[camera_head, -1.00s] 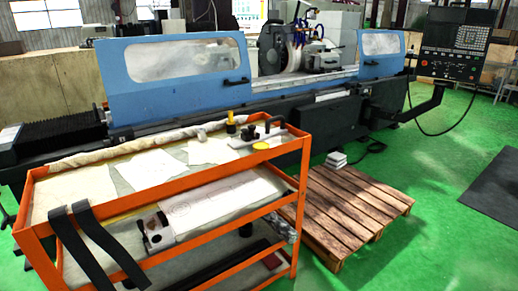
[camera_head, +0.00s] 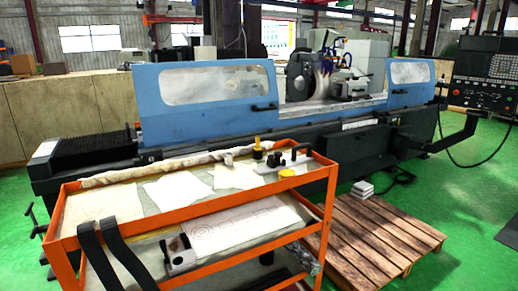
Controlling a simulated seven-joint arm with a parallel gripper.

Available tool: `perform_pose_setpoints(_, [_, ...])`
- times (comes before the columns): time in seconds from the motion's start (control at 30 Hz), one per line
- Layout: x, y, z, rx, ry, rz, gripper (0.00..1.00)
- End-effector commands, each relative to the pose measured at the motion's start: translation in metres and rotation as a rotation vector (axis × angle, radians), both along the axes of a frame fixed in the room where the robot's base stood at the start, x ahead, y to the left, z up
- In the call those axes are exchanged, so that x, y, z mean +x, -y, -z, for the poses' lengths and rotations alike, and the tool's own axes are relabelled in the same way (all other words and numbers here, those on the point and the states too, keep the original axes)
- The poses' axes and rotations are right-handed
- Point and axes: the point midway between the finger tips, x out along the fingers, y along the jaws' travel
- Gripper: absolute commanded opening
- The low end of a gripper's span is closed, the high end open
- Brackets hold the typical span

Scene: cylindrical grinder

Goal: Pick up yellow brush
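A small upright object with a yellow top and a dark lower part, likely the yellow brush (camera_head: 257,147), stands on the top shelf of the orange cart (camera_head: 185,213). It is near the cart's back right corner. It is too small to make out bristles. My gripper is not in view.
The blue grinder (camera_head: 205,102) stands behind, a wooden pallet (camera_head: 375,232) to the right.

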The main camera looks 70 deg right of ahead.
Motion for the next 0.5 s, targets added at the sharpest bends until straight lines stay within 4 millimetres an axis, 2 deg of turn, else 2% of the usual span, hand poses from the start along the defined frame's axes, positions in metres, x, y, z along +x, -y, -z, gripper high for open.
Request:
perform_pose_setpoints(0.37, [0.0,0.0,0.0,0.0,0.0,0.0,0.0])
perform_pose_setpoints(0.5, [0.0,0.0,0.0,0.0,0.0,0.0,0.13])
